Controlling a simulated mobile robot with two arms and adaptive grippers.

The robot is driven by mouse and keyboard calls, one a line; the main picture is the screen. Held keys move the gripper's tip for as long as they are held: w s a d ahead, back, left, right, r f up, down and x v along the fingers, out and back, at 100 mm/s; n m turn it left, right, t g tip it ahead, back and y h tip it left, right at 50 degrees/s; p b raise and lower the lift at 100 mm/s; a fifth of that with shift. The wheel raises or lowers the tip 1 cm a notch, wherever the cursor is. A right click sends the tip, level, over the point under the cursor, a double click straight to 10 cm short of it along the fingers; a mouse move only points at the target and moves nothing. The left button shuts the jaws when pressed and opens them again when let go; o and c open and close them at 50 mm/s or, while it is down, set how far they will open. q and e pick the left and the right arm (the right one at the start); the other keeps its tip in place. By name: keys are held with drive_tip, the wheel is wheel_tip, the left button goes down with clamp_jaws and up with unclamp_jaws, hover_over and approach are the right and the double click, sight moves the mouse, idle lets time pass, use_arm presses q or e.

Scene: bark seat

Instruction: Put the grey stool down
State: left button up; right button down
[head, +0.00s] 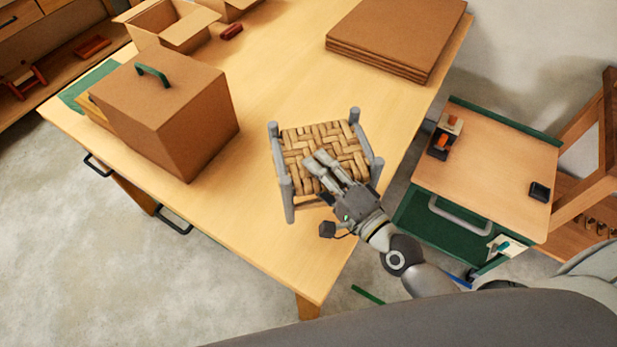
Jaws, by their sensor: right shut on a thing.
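The grey stool (287,186) has grey posts and a woven bark seat (325,142). It appears upright over the front right part of the wooden table (262,239). I cannot tell whether its feet touch the tabletop. My right gripper (318,165) reaches over the near side of the stool and is shut on it. The gripper covers part of the seat's near edge and the near right corner. My left gripper is not in view.
A brown box with a green handle (165,115) stands on the table left of the stool. Stacked brown boards (395,35) lie at the back right. A green cart (485,165) stands right of the table. Tabletop between box and stool is clear.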

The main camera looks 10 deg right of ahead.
wheel_tip(320, 180, down, 6)
drive_tip(key=w+a, duration=0.1)
drive_tip(key=w, duration=0.1)
drive_tip(key=shift+a, duration=0.4)
drive_tip(key=shift+f+b, duration=0.15)
drive_tip(key=shift+b, duration=0.2)
drive_tip(key=shift+f, duration=0.15)
drive_tip(key=c, duration=0.9)
unclamp_jaws()
drive_tip(key=shift+c, duration=0.2)
